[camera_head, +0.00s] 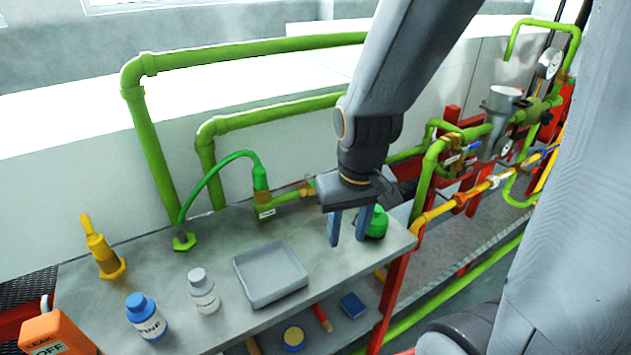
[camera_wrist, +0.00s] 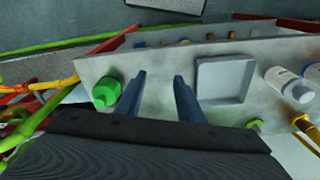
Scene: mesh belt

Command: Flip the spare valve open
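My gripper (camera_head: 349,226) points down over the right end of the grey bench. Its two blue fingers are apart with nothing between them, as the wrist view also shows (camera_wrist: 160,76). A green fitting (camera_head: 261,190) with a small white tag and a green hose stands at the back of the bench, left of my gripper. A brass-coloured part (camera_head: 308,189) on its pipe is partly hidden by my gripper. Small tagged valve parts with a blue piece (camera_head: 474,146) show on the pipework at right. I cannot tell which is the spare valve.
A green-capped item (camera_head: 378,222) stands close to the right of my fingers. A grey tray (camera_head: 270,297), a white bottle (camera_head: 204,292), a blue-capped bottle (camera_head: 146,318) and a yellow fitting (camera_head: 103,250) stand on the bench (camera_head: 215,245). Green pipes run behind.

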